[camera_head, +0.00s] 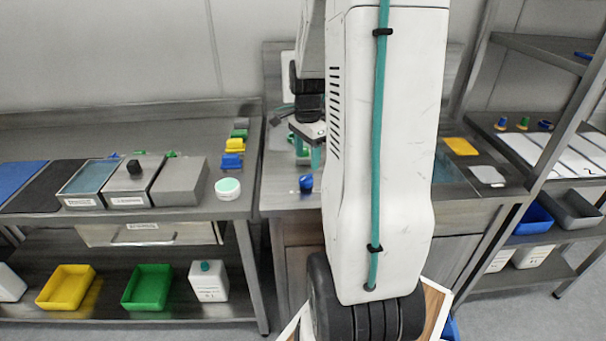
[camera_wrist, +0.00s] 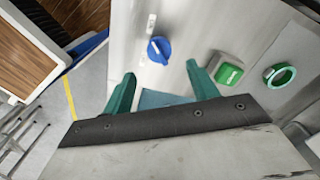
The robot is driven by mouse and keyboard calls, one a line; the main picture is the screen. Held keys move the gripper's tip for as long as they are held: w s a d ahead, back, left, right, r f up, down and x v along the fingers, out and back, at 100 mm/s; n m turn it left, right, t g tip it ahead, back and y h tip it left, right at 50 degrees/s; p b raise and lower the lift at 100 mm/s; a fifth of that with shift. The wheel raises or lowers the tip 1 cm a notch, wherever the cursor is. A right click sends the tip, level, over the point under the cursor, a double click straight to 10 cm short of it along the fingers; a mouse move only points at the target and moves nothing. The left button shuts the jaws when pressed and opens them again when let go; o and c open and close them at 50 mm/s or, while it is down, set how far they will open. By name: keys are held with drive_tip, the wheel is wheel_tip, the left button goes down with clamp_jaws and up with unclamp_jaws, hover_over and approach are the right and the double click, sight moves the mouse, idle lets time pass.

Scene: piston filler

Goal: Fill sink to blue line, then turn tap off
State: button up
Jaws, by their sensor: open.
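My gripper (camera_head: 308,152) has green fingers and is open over the middle steel counter, left of my white arm. In the wrist view the open fingers (camera_wrist: 162,92) have a small blue-grey surface between them; I cannot tell if it is water. A blue knob (camera_wrist: 158,50) sits on the steel beyond the fingertips, not touched. A blue knob (camera_head: 306,183) also shows at the counter's front in the head view. A bluish-green patch (camera_head: 447,170), perhaps the sink, shows right of my arm, mostly hidden. No blue line or tap spout can be made out.
A green labelled block (camera_wrist: 229,71) and a green ring (camera_wrist: 281,75) lie right of the knob in the wrist view. The left bench (camera_head: 70,226) holds lidded pans and a white round tub (camera_head: 228,188). A shelf rack (camera_head: 545,45) stands right.

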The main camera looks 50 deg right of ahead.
sight(306, 178)
wheel_tip(306, 178, down, 7)
drive_tip(key=shift+f, duration=0.1)
idle(0.3)
drive_tip(key=c, duration=1)
